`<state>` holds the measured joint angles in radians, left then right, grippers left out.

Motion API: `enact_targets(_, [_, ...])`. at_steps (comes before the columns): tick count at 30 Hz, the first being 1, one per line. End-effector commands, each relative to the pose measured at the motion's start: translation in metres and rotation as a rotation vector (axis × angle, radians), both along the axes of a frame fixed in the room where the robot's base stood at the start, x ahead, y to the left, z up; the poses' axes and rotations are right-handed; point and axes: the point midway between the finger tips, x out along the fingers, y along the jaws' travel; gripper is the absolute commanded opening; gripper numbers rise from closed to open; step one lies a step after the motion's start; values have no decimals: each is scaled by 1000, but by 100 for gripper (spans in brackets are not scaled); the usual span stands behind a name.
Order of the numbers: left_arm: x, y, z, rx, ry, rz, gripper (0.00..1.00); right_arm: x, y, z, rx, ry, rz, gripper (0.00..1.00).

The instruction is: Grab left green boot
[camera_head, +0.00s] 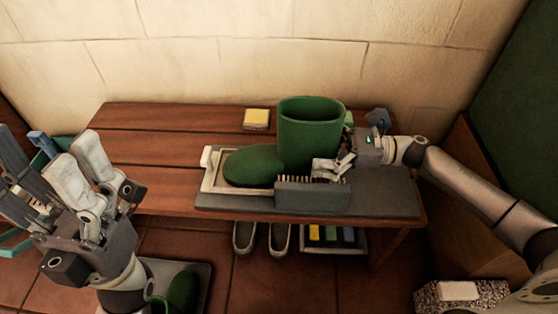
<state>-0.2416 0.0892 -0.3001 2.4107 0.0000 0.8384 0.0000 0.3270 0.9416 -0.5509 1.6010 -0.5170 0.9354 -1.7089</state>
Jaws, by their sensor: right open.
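A green boot (308,125) stands upright on the wooden bench, its toe pointing left over a pale tray (212,178). A second green boot (183,290) is partly visible on a dark tray on the floor, at the bottom left. My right gripper (330,168) reaches in from the right, open, close to the lower right of the bench boot. I cannot tell whether it touches the boot. My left gripper (82,165) is at the left front, fingers up and apart, empty and away from the bench boot. It stands above and left of the floor boot.
A grey brush (311,195) lies on a grey mat (385,201) in front of the boot. A yellow sponge (256,119) lies behind on the bench (165,145). Grey shoes (280,240) and a box of coloured items (333,251) are below. Walls close the back and right.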

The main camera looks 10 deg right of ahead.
Motion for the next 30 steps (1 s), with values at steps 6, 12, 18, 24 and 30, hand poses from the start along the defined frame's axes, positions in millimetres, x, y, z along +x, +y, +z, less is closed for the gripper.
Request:
enact_targets(6, [1,0,1,2,-15,1,71,6,21,0,0,-1,1,100])
enact_targets(12, [1,-1,2,2,-15,1,71,7,21,0,-1,0,-1,100])
enact_targets(18, [1,-1,2,2,-15,1,71,7,21,0,-1,0,-1,77])
enact_targets(24, [1,-1,2,1,-16,0,71,7,21,0,-1,0,-1,51])
enact_targets(30, [1,-1,2,1,-16,0,71,7,21,2,3,-2,-1,26])
